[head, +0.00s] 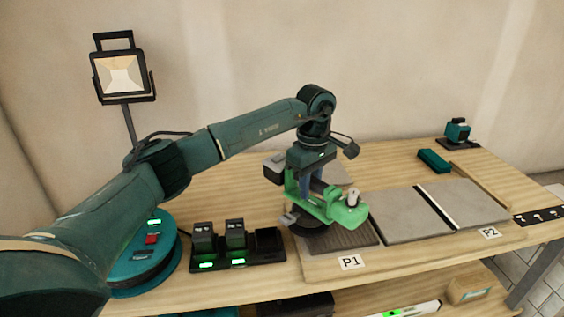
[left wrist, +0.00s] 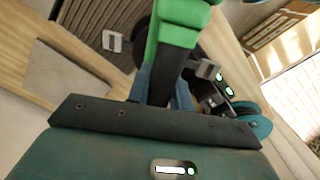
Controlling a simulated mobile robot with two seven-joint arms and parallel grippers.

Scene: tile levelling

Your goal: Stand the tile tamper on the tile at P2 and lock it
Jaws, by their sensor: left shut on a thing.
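The tile tamper (head: 345,212) is green with a pale knob on top and a dark round disc under it. My left gripper (head: 311,182) is shut on it; the blue fingers and green body also show in the left wrist view, where the tamper (left wrist: 172,48) fills the top middle. The tamper is over the left end of the ridged bed (head: 352,238) by the P1 label (head: 351,262); I cannot tell whether its disc touches anything. The grey tile at P2 (head: 466,204) lies flat to the right, behind its label (head: 489,232), with nothing on it. My right gripper is not in view.
A charger with battery packs (head: 236,250) stands left of P1. A teal block (head: 434,160) and a small teal device (head: 457,130) are at the back right.

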